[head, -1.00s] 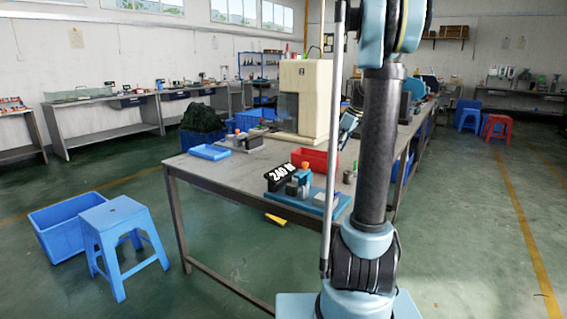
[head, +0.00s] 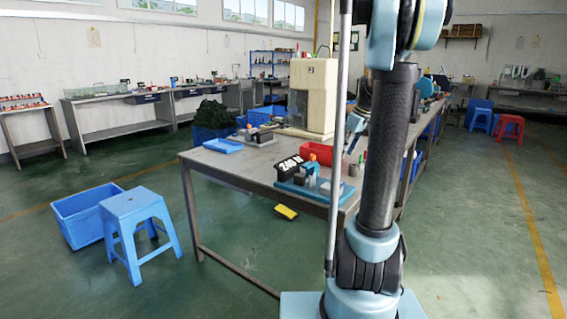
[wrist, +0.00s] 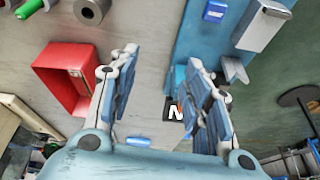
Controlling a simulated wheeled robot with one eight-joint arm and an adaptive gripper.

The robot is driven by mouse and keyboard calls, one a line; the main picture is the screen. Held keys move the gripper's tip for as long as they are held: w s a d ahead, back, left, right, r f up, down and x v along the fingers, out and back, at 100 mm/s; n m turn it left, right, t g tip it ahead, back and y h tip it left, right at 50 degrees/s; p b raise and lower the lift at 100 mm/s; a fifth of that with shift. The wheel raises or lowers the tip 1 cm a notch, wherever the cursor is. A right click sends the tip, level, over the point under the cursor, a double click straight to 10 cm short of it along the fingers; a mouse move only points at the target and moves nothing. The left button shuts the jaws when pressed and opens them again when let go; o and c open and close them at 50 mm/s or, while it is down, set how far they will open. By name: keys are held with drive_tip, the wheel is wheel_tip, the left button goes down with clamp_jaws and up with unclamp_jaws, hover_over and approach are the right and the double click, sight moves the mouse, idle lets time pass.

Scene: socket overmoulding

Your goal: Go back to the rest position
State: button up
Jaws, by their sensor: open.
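My gripper (wrist: 160,62) is open, with its two blue-grey fingers spread apart and nothing between them in the wrist view. Below the fingers there is bare grey tabletop. The blue fixture plate (wrist: 205,40) lies to the right of the fingers, and the red bin (wrist: 60,72) to the left. In the head view my arm stands in front of the table's right part and hides some of it. The table (head: 235,167) carries the blue fixture (head: 308,190) near its front corner.
A red bin (head: 318,150) and a cream machine (head: 318,95) stand behind the fixture. A blue tray (head: 222,146) lies at the table's left. A blue stool (head: 137,208) and a blue crate (head: 85,212) stand on the floor at left.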

drive_tip(key=s+a+f+m, duration=0.1)
drive_tip(key=s, duration=0.5)
drive_tip(key=s+a+f+m+h, duration=0.1)
drive_tip(key=s+a+m, duration=0.1)
drive_tip(key=s, duration=0.3)
drive_tip(key=s+a+f+m, duration=0.1)
drive_tip(key=s, duration=0.5)
drive_tip(key=shift+s+a+f+h, duration=0.3)
drive_tip(key=shift+s+a+f, duration=0.05)
drive_tip(key=s+f+m, duration=0.2)
drive_tip(key=s+f, duration=0.3)
drive_tip(key=s, duration=0.3)
drive_tip(key=s+f+m+h, duration=0.1)
drive_tip(key=s+f+m, duration=0.2)
drive_tip(key=s+f, duration=0.3)
drive_tip(key=shift+s+a+f+m+h, duration=0.15)
drive_tip(key=shift+s+f+m+h, duration=0.15)
drive_tip(key=shift+s, duration=0.6)
